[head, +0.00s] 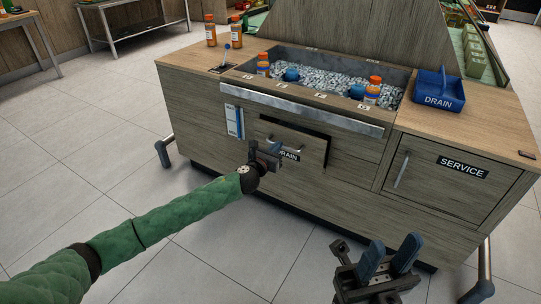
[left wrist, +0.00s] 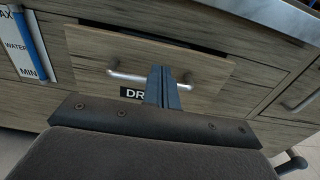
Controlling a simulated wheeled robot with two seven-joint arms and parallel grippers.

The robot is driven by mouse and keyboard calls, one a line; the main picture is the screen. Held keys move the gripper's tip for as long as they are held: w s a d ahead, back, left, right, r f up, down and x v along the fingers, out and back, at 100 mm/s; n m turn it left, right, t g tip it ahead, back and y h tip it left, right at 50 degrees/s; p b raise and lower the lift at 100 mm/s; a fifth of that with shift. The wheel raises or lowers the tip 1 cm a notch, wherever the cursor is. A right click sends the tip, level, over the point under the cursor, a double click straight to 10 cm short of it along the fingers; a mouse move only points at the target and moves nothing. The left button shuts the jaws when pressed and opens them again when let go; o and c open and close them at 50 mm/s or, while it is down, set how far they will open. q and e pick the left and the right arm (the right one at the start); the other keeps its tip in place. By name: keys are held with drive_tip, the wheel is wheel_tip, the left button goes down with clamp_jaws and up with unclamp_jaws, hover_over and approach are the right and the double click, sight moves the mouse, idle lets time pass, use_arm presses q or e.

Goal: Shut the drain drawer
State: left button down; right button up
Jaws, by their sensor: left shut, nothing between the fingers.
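The drain drawer (head: 312,153) is a wooden front in the middle of the counter, with a metal handle and a DRAIN label. It stands out a little, with a dark gap along its top and right edge. My left gripper (head: 270,149) is shut and empty in front of the drawer's left part, covering some of the label. In the left wrist view, the drawer (left wrist: 90,50) fills the middle, and my shut fingers (left wrist: 160,75) overlap the handle (left wrist: 125,76); I cannot tell if they touch it. My right gripper (head: 389,256) is open and empty, low in front of the counter.
A service door (head: 440,180) with a handle is right of the drawer. A water gauge (head: 234,121) is to its left. Above, an ice trough (head: 310,75) holds bottles, and a blue drain tray (head: 438,90) sits on the counter. The floor in front is clear.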

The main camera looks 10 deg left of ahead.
sight(288, 132)
use_arm(q)
drive_tip(key=b+x, duration=0.1)
drive_tip(key=x, duration=0.5)
drive_tip(key=shift+w, duration=0.3)
drive_tip(key=shift+d, duration=0.1)
drive_tip(key=shift+w+d+r, duration=0.1)
drive_tip(key=shift+w+r, duration=0.05)
drive_tip(key=shift+w, duration=0.15)
drive_tip(key=p+x, duration=0.1)
drive_tip(key=x, duration=0.2)
drive_tip(key=shift+w+d+p, duration=0.15)
drive_tip(key=shift+w+p, duration=0.05)
drive_tip(key=shift+p, duration=0.1)
drive_tip(key=shift+w, duration=0.35)
drive_tip(key=shift+r, duration=0.1)
